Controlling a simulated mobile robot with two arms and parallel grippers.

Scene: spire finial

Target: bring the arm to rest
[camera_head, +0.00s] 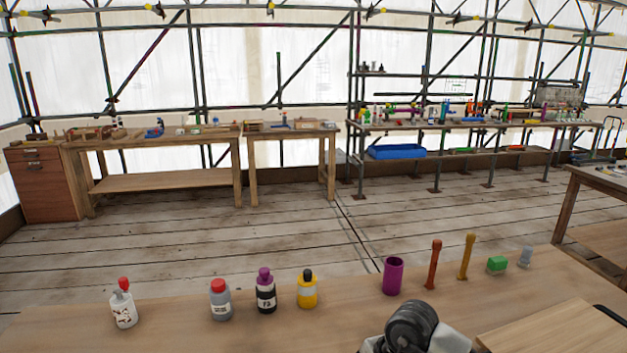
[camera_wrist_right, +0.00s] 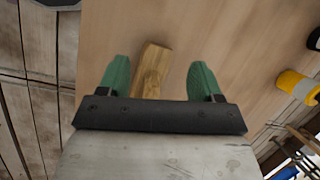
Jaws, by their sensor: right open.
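My right gripper (camera_wrist_right: 159,82) shows in the right wrist view, with its two green fingers spread apart. A short wooden piece (camera_wrist_right: 152,68) lies in the gap between them, nearer the left finger. I cannot tell whether it touches a finger. In the head view a dark, rounded part of my arm (camera_head: 408,328) rises at the bottom edge, in front of the table (camera_head: 160,335). The right fingers are not visible there. My left gripper is in neither view.
A wooden board (camera_head: 550,332) lies at front right.

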